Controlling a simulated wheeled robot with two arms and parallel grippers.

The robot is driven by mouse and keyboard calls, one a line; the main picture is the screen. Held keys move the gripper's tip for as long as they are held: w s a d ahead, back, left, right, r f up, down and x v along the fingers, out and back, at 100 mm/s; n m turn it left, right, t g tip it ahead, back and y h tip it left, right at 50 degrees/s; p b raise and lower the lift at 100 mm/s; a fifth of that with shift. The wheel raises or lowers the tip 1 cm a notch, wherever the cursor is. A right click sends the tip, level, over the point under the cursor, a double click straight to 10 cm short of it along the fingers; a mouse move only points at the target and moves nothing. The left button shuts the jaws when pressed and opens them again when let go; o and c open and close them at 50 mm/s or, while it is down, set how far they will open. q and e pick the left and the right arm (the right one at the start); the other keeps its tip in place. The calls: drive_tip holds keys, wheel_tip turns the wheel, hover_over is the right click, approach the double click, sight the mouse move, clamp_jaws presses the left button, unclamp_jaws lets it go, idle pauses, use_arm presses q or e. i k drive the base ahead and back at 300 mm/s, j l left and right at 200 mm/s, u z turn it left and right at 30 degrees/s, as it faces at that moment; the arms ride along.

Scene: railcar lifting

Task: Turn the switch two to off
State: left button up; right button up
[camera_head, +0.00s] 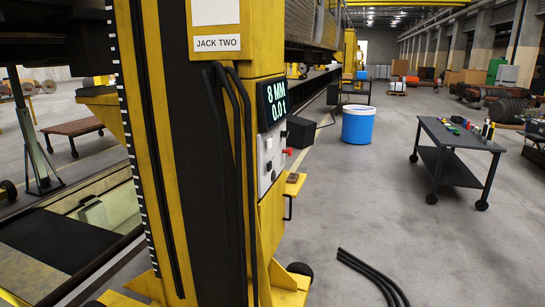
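A yellow and black lifting jack labelled "JACK TWO" (218,43) stands close in front, left of centre. Its display (273,102) reads "8 MM" and "0.0 t". Below the display is a grey control panel (269,155), seen at a steep angle from the side. A red knob (288,151) sticks out from the panel to the right. A small dark control shows on the panel face, but its setting is too small to read. Neither of my grippers is in view.
Black cables hang down the jack and more cable (372,277) lies on the floor at the bottom. A dark wheeled table (455,150) with tools stands at the right. A blue bin (357,126) stands farther back. The floor right of the jack is mostly clear.

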sight(284, 134)
drive_tip(key=i+j+z, duration=0.15)
drive_tip(key=i, duration=0.15)
drive_tip(key=i+z, duration=0.7)
drive_tip(key=z, duration=0.2)
drive_tip(key=i+j+z, duration=0.1)
drive_tip(key=i+z, duration=0.25)
drive_tip(key=i+l+u, duration=0.35)
drive_tip(key=i+u, duration=0.2)
drive_tip(key=i, duration=0.15)
